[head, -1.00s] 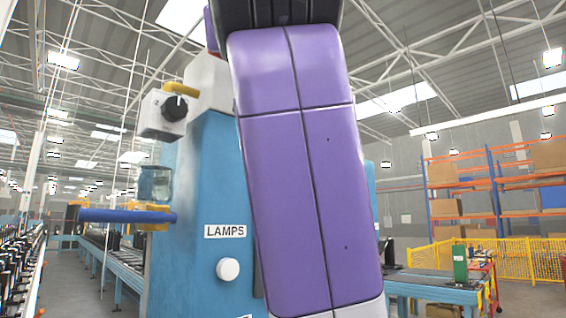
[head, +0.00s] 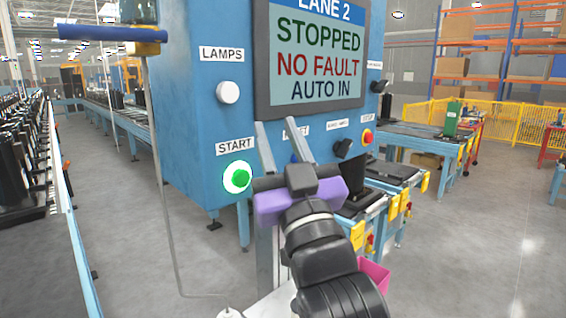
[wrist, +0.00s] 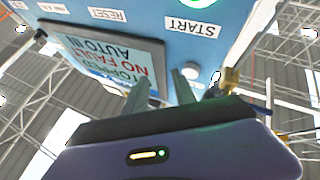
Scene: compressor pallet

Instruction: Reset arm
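My gripper (head: 278,126) is in front of the blue control cabinet (head: 185,135), with its two grey fingers apart and nothing between them. The fingers also show apart in the wrist view (wrist: 158,80), where the cabinet appears upside down. In the head view the gripper is right of the lit green START button (head: 238,177) and below the screen (head: 318,55). The screen reads LANE 2, STOPPED, NO FAULT, AUTO IN. A finger partly hides a label beside START; the wrist view shows a RESET label (wrist: 107,14). Whether the fingers touch the panel cannot be told.
A white LAMPS button (head: 228,92), a black knob (head: 343,148) and a red button (head: 367,137) are on the cabinet. Roller conveyors (head: 400,172) stand at the right. A line of dark units (head: 22,170) runs along the left. Grey floor lies between.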

